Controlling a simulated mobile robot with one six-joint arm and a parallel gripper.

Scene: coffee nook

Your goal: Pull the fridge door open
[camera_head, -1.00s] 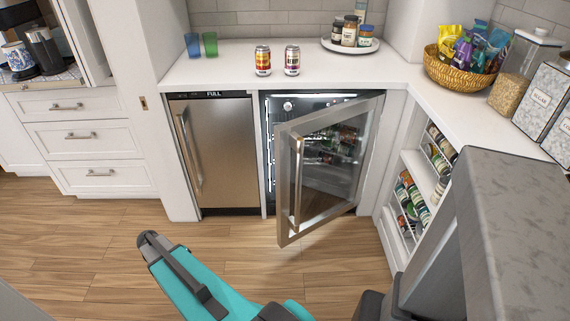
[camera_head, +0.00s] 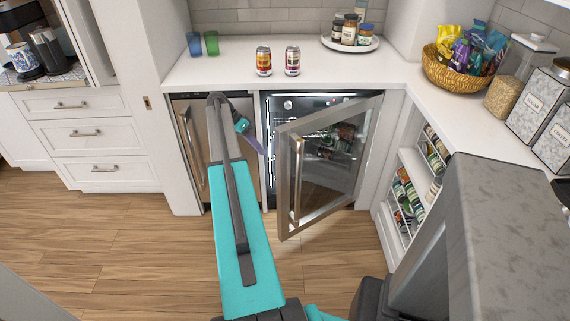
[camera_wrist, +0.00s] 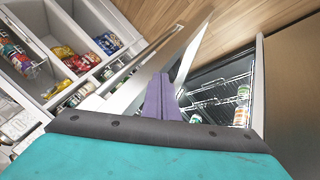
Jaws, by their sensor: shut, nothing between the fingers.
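The fridge door (camera_head: 284,190) is steel-framed with a glass pane and stands partly open, swung out from its right side. Its long vertical handle (camera_head: 297,180) is on the outer face near the free edge. The lit fridge interior (camera_head: 283,125) with wire racks shows at the left of the door; in the wrist view the racks (camera_wrist: 215,95) hold several cans. My gripper (camera_head: 260,150), with purple fingers, is shut and empty, at the fridge opening left of the door's free edge. In the wrist view the fingers (camera_wrist: 160,85) overlap the door frame; I cannot tell whether they touch it.
A closed steel appliance (camera_head: 185,150) stands left of the fridge, behind my arm. Open shelves (camera_head: 412,195) with cans and jars are at the right. Two cans (camera_head: 264,62) stand on the counter (camera_head: 225,72). The wooden floor (camera_head: 130,250) in front is clear.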

